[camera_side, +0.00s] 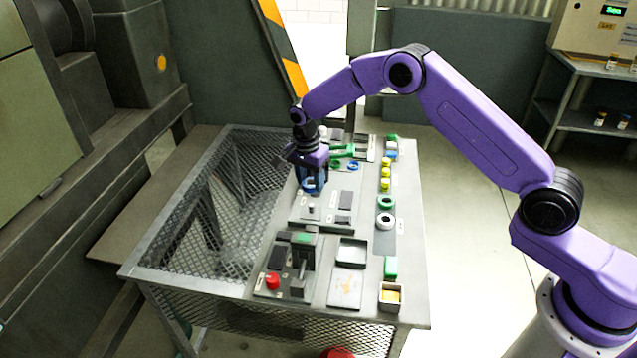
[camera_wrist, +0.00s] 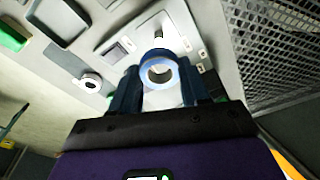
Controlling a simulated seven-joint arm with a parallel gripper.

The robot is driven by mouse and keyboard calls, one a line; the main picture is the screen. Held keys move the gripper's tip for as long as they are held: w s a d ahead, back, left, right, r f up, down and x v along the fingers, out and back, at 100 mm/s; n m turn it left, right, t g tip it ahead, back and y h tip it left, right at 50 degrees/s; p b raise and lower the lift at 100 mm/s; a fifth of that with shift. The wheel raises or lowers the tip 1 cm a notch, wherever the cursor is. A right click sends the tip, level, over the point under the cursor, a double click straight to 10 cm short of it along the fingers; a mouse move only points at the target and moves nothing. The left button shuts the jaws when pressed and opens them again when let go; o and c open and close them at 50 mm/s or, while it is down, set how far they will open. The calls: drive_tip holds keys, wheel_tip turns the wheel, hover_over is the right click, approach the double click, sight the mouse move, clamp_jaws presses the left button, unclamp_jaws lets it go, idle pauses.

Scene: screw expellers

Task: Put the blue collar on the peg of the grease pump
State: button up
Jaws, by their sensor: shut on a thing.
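My gripper (camera_side: 313,180) is shut on the blue collar (camera_side: 309,185), and in the wrist view the collar (camera_wrist: 159,54) sits between the two dark blue fingers with its hole visible. The collar appears to be held above a light grey plate (camera_side: 298,215). A small upright peg (camera_side: 311,208) stands on that plate, just in front of the collar in the side view. In the wrist view the peg (camera_wrist: 158,36) shows just beyond the collar's rim. The collar and peg look apart; the exact height between them is hard to tell.
A green ring (camera_side: 386,202) and a white ring (camera_side: 386,221) lie to the right. Another blue ring (camera_side: 353,166) lies behind. A dark upright block with a lever (camera_side: 302,262) and a red button (camera_side: 272,281) stand in front. Open mesh (camera_side: 215,215) fills the table's left.

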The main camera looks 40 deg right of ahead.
sight(311, 205)
drive_tip(key=shift+f, duration=2.35)
drive_tip(key=shift+f, duration=1.8)
idle(1.1)
drive_tip(key=o, duration=1.6)
drive_tip(key=shift+r, duration=4.5)
